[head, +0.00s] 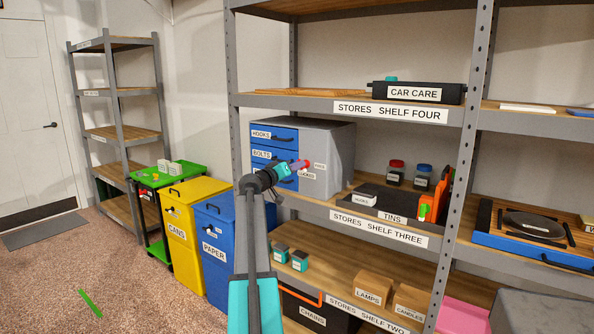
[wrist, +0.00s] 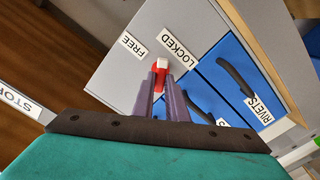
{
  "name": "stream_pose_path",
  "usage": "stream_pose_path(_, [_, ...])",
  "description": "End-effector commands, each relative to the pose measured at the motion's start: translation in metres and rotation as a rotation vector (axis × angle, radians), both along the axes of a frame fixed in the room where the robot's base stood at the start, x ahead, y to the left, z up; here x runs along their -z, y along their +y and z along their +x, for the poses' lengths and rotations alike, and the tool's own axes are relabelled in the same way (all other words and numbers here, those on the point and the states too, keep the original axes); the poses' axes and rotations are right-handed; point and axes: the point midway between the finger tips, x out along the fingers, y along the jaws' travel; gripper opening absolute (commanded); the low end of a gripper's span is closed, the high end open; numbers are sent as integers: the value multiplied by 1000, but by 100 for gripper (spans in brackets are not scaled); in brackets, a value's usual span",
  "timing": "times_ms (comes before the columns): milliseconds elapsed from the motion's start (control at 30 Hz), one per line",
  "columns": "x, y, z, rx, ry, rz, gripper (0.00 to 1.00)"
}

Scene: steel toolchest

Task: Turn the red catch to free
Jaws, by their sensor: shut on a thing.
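The red catch (wrist: 160,77) with a white end is on the grey face of the toolchest (wrist: 130,75). In the wrist view its white end points up, between the FREE label (wrist: 132,46) and the LOCKED label (wrist: 177,49), nearer LOCKED. My gripper (wrist: 161,84) is shut on the catch, one purple finger on each side; the fingers hide its lower part. In the head view my gripper (head: 299,165) is at the toolchest's front, right of the blue drawers (head: 272,134), and the catch is hard to make out there.
Blue drawers with dark handles (wrist: 235,75) lie close to my fingers. Yellow and blue bins (head: 195,225) stand below left. Open floor lies at front left.

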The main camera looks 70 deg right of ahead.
Motion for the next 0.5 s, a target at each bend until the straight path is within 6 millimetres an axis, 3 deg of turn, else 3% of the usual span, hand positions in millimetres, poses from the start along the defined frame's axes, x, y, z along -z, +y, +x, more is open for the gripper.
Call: stream_pose_path(500, [0,-1,1,2,444,116,0])
